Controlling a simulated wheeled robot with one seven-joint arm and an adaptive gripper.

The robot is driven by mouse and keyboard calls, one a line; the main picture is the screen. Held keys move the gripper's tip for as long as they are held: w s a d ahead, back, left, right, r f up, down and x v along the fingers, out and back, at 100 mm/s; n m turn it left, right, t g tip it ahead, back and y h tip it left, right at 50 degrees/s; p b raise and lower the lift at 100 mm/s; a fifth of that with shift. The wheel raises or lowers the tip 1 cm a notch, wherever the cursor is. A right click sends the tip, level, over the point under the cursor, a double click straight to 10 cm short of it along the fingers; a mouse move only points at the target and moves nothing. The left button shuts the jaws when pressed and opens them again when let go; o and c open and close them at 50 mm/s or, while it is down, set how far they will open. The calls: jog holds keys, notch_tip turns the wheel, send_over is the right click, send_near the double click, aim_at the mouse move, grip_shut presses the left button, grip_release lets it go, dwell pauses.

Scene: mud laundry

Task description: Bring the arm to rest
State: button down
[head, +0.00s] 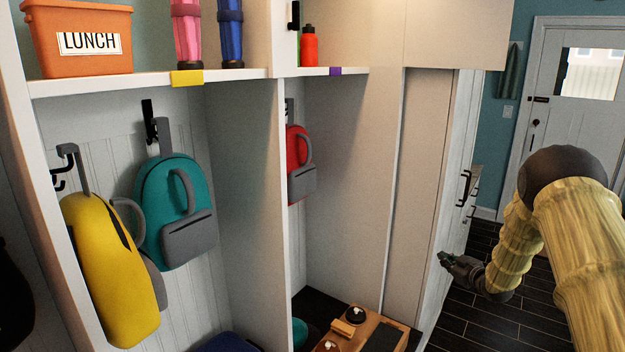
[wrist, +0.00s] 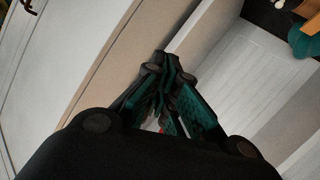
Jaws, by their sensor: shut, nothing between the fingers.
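My gripper (head: 447,260) is at the end of my arm, on the right side of the head view. It is in front of the pale cabinet side panel (head: 418,190), low down and apart from the bags. In the wrist view my gripper (wrist: 165,62) has its fingertips together, with nothing held between them. My arm comes in from the right edge, bends at a dark joint and reaches left to the gripper.
Cubbies hold a yellow bag (head: 110,270), a teal backpack (head: 175,205) and a red backpack (head: 300,160) on hooks. A lunch bin (head: 80,55) and bottles stand on the shelf above. A wooden tray (head: 365,325) is low at the bottom. Dark floor (head: 510,285) is open toward the white door (head: 560,115).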

jog(key=s+a+f+m+g+h+b, duration=0.15)
jog(key=s+a+f, duration=0.35)
jog(key=s+f, duration=0.5)
jog(key=s+a+f+m+g, duration=0.2)
jog(key=s+a+f+g, duration=0.15)
jog(key=s+f, duration=0.6)
jog(key=s+a+f+m+g+h+b, duration=0.1)
jog(key=s+a+f+m+g, duration=0.1)
jog(key=s+a+f, duration=0.65)
jog(key=s+a+f+g, duration=0.1)
jog(key=s+g, duration=0.1)
jog(key=s, duration=1.1)
jog(key=s+a+f+m+g+b, duration=0.1)
jog(key=s+a+f+g, duration=0.1)
jog(key=s, duration=1.1)
jog(key=s+a+f+m+g, duration=0.1)
jog(key=s+a+f+g, duration=0.1)
jog(key=s, duration=1.1)
jog(key=shift+s+f+g+h+b, duration=0.15)
jog(key=shift+s+g+h+b, duration=0.25)
jog(key=shift+g, duration=0.4)
